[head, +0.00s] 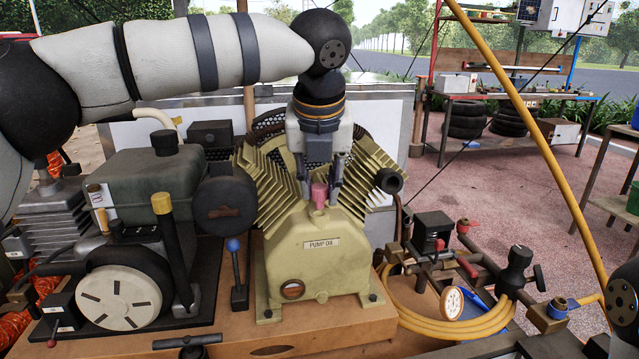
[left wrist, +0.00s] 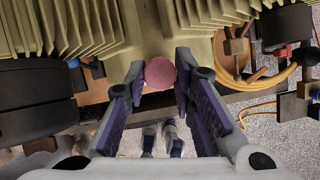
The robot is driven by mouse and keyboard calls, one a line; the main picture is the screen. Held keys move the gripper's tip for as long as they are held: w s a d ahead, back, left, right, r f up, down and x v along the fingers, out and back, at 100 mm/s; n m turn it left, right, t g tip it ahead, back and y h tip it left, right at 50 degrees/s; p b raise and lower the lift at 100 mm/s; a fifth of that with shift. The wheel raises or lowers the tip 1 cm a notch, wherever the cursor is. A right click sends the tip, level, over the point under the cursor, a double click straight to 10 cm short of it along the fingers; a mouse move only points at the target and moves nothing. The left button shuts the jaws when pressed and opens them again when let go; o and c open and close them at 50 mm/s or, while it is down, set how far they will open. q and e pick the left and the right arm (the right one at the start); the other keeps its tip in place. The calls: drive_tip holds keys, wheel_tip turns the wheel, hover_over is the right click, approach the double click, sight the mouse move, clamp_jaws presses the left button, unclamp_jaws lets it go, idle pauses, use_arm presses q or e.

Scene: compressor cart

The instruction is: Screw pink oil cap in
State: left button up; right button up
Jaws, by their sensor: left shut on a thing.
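The pink oil cap (head: 319,192) stands upright at the top of the yellow-green pump block (head: 318,262) labelled "PUMP OIL". My left gripper (head: 320,188) points down from above and is shut on the cap, with one finger on each side. In the left wrist view the round pink top of the cap (left wrist: 160,73) lies between the two fingertips (left wrist: 160,78). The cap's lower end meets the filler at the top of the block; how deep it sits in the opening cannot be told. My right gripper is not in view.
Ribbed cylinders (head: 275,185) flank the gripper closely on both sides. An engine with a green-grey tank (head: 140,185) stands at left. Yellow hose (head: 430,322), valves and a gauge (head: 452,303) lie at right. A shelf rack (head: 515,95) stands in the background.

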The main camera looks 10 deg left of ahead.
use_arm(q)
drive_tip(key=shift+f, duration=0.2)
drive_tip(key=shift+f, duration=1.15)
drive_tip(key=shift+f, duration=0.1)
drive_tip(key=m+h, duration=0.1)
drive_tip(key=m, duration=0.1)
drive_tip(key=m+h, duration=0.1)
drive_tip(key=m, duration=0.2)
drive_tip(key=shift+a+f+m, duration=0.15)
drive_tip(key=shift+a+m, duration=0.05)
drive_tip(key=shift+m, duration=0.1)
drive_tip(key=shift+c, duration=0.4)
drive_tip(key=shift+f+m+g+h, duration=0.15)
drive_tip(key=shift+m+g+h, duration=0.25)
drive_tip(key=shift+m, duration=1)
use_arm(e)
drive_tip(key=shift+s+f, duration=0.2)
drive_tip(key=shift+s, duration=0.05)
use_arm(q)
drive_tip(key=shift+w+a+f+m+h+b, duration=0.1)
drive_tip(key=shift+m+h+b, duration=0.3)
drive_tip(key=shift+m, duration=0.4)
drive_tip(key=shift+c, duration=0.2)
drive_tip(key=shift+m+g, duration=0.3)
drive_tip(key=shift+m, duration=0.1)
drive_tip(key=shift+c, duration=0.6)
drive_tip(key=shift+r, duration=0.2)
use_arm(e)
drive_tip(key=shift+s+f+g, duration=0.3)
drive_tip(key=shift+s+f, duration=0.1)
